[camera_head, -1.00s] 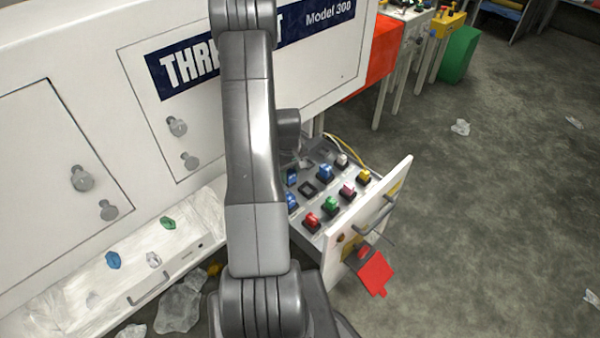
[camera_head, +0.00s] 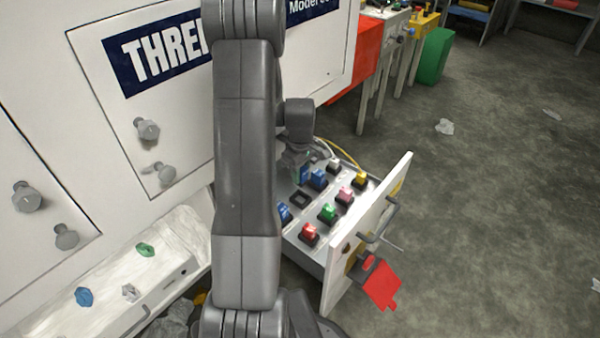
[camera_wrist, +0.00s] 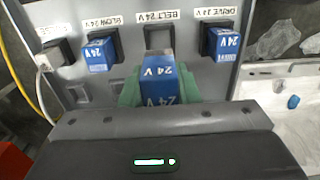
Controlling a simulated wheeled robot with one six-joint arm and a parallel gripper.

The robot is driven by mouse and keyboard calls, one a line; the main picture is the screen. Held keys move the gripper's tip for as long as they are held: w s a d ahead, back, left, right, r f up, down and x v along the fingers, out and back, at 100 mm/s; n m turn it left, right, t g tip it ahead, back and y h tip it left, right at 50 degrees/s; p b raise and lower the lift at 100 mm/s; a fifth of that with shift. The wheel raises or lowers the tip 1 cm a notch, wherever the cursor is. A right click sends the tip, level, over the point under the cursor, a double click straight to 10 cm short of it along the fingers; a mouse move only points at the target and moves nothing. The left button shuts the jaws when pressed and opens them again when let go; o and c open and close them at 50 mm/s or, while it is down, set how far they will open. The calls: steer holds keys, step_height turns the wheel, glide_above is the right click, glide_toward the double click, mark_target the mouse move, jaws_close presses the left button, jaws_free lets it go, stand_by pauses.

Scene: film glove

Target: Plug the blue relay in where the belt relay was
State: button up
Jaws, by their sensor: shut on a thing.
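My gripper (camera_wrist: 159,92) is shut on a blue relay (camera_wrist: 162,80) marked 24 V, its green fingertips on either side. In the wrist view the relay shows just below the empty socket (camera_wrist: 158,38) labelled BELT 24 V, slightly overlapping its lower edge. It looks apart from the socket, but the exact height is hard to tell. In the head view the held relay (camera_head: 304,174) is above the drawer panel, up from the empty dark socket (camera_head: 300,199). The fingers are mostly hidden behind my arm there.
Blue relays sit in the BLOW 24 V socket (camera_wrist: 98,55) and the DRIVE 24 V socket (camera_wrist: 224,45), flanking the empty one. Red (camera_head: 309,232), green (camera_head: 328,212) and other coloured relays fill nearby sockets. The drawer front (camera_head: 370,230) stands at the right. A white tray (camera_head: 110,275) lies left.

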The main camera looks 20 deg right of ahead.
mark_target(301, 186)
steer(key=shift+s+f+b, duration=0.1)
steer(key=shift+f+b, duration=1.85)
steer(key=shift+f, duration=1)
steer(key=shift+f+b, duration=0.8)
steer(key=shift+f, duration=0.55)
steer(key=o, duration=1.2)
steer(key=shift+c, duration=0.2)
step_height(301, 186, up, 14)
steer(key=p, duration=0.4)
steer(key=shift+f, duration=0.1)
steer(key=shift+f, duration=0.1)
